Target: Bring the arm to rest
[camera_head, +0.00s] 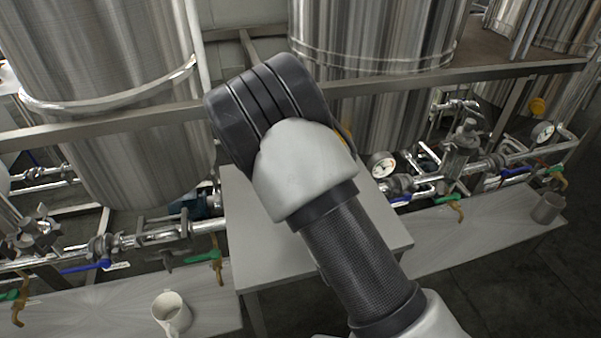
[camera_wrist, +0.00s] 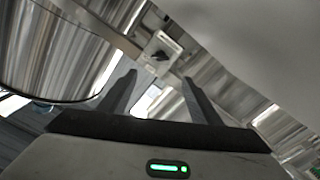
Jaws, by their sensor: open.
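My gripper (camera_wrist: 158,95) shows in the wrist view with its two dark fingers apart and nothing between them. In the head view my arm, white and dark grey, reaches up from the bottom right over a small light-topped table (camera_head: 262,248). The arm bends at a dark joint near the picture's middle. My gripper is hidden behind the arm in the head view. The wrist view looks past the fingers toward blurred, tilted metal surfaces.
Large steel tanks (camera_head: 105,90) and (camera_head: 375,40) stand behind a metal frame. Pipes with blue-handled valves (camera_head: 90,266) and a gauge (camera_head: 382,164) run below them. A white mug (camera_head: 171,312) stands on the left bench; a grey mug (camera_head: 547,207) stands on the right bench.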

